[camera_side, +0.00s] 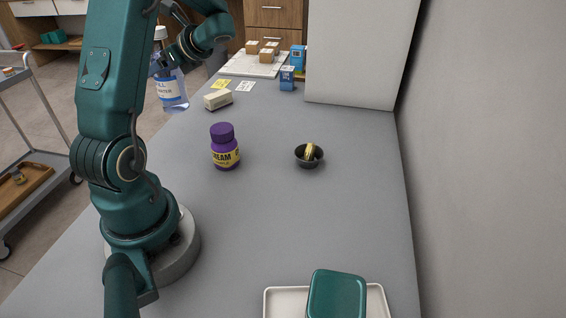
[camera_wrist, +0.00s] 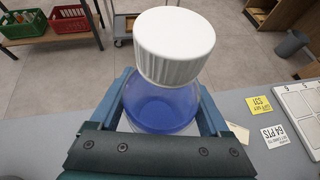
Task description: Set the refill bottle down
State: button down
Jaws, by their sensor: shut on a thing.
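The refill bottle (camera_side: 171,90) is clear with blue liquid, a white label and a white cap. In the side view it is near the counter's left edge, partly hidden by my arm; I cannot tell whether its base touches the counter. In the wrist view the bottle (camera_wrist: 163,105) stands between the jaws, its ribbed white cap toward the camera. My gripper (camera_wrist: 163,112) is shut on the bottle's body, a finger on each side.
On the grey counter (camera_side: 270,220) are a purple jar (camera_side: 225,147), a small black bowl (camera_side: 309,157), a cream block (camera_side: 218,99), a blue box (camera_side: 287,78) and a tray with a teal item (camera_side: 337,294). A white panel (camera_side: 361,52) stands at the back right.

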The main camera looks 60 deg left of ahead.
jog(key=w+f, duration=0.6)
jog(key=f, duration=0.2)
jog(key=shift+w, duration=0.35)
grip_release()
jog(key=shift+f, duration=0.15)
